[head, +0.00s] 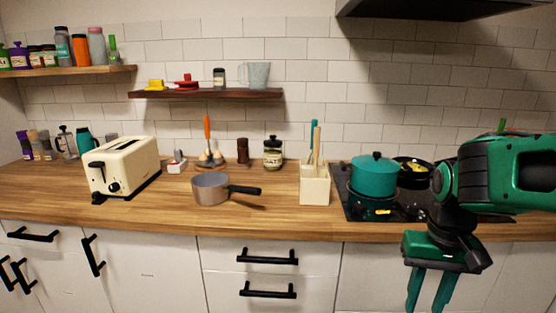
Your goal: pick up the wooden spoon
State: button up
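A pale wooden handle (317,142), which looks like the wooden spoon, stands upright in a cream utensil holder (315,188) near the middle of the counter. Its lower end is hidden inside the holder. A teal utensil (313,126) stands close beside it in the same holder. My gripper (428,303) is at the lower right, in front of the cabinet fronts and below the counter edge. Its two green fingers point down and are apart, with nothing seen between them. It is to the right of the holder and lower than it, touching neither.
A teal pot (373,174) sits on the black cooktop (400,210) just right of the holder, with a pan (412,168) behind. A grey saucepan (210,190) is left of the holder, its handle pointing towards it. A toaster (124,164) stands further left. A wooden shelf (207,94) hangs above.

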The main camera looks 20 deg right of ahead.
aim_at(316, 140)
jog(key=u, duration=0.3)
jog(key=i, duration=1.2)
jog(key=u, duration=0.05)
